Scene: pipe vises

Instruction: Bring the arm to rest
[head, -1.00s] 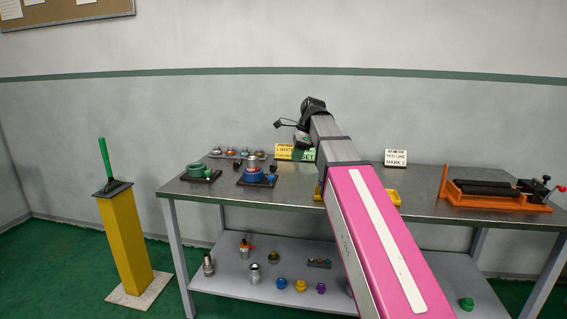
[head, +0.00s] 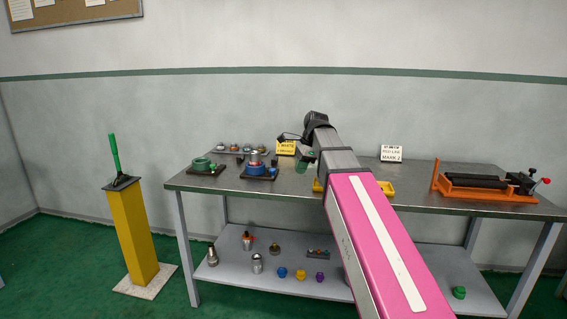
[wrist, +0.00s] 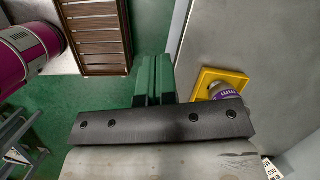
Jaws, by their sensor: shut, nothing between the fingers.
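My arm reaches up and out over the metal workbench (head: 430,180). My gripper (head: 305,162) shows small at the arm's far end in the head view, partly hidden by the wrist. In the wrist view its green fingers (wrist: 153,82) are shut together with nothing between them. Green floor lies below them in that view, beside the bench edge. A yellow tray (wrist: 207,77) with a purple-banded part (wrist: 226,92) in it sits on the bench to the right of the fingers, apart from them. In the head view my arm hides the middle of this yellow tray (head: 387,187).
An orange vise (head: 485,194) stands at the bench's right end. A blue-based fixture (head: 258,171) and a green ring fixture (head: 203,165) stand at the left. Small parts lie on the lower shelf (head: 230,276). A yellow pedestal with a green lever (head: 133,235) stands left of the bench.

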